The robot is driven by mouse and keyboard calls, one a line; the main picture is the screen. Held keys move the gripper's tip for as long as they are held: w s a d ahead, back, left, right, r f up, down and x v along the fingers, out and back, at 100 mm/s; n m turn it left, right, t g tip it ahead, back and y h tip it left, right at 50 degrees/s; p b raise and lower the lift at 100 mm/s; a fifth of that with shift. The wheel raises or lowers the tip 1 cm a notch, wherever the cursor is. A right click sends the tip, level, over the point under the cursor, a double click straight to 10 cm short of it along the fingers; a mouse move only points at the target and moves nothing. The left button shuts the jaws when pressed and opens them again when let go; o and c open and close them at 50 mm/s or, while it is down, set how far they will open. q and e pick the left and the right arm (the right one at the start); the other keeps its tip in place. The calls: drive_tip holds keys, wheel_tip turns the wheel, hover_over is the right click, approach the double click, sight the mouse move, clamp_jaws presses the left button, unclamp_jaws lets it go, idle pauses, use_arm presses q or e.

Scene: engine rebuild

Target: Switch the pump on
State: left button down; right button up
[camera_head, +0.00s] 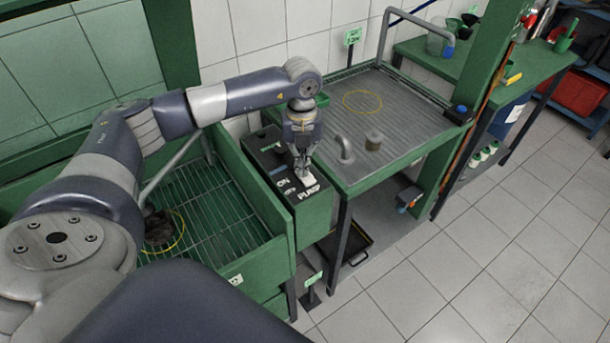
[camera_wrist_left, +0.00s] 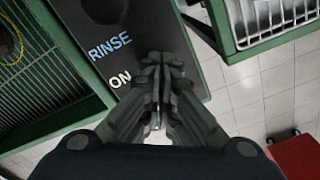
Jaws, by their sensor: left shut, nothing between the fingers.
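The pump control box (camera_head: 312,208) is green with a dark top, lettered ON and PUMP in white. It stands between the green wash basin and the grey drain table. My left gripper (camera_head: 303,177) is shut and empty, pointing down over the box top near the ON and PUMP lettering. In the left wrist view my closed fingers (camera_wrist_left: 158,115) are beside the ON label, with RINSE lettering further up the dark panel (camera_wrist_left: 90,15). The fingers cover the pump switch area, so I cannot tell the switch position or whether they touch it. My right gripper is not in view.
The green wash basin (camera_head: 280,250) with a slatted rack is left of the box. The drain table (camera_head: 410,110) on the right carries a bent grey pipe (camera_head: 345,150) and a small cylinder (camera_head: 374,140). A black tray (camera_head: 352,252) lies below. Tiled floor is clear at right.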

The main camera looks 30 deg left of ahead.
use_arm(q)
drive_tip(key=shift+s+f+b, duration=0.1)
drive_tip(key=shift+f+b, duration=0.3)
drive_tip(key=shift+f, duration=0.15)
drive_tip(key=shift+r, duration=0.15)
drive_tip(key=shift+r+p, duration=2.35)
drive_tip(key=shift+r, duration=1.1)
drive_tip(key=shift+f, duration=0.1)
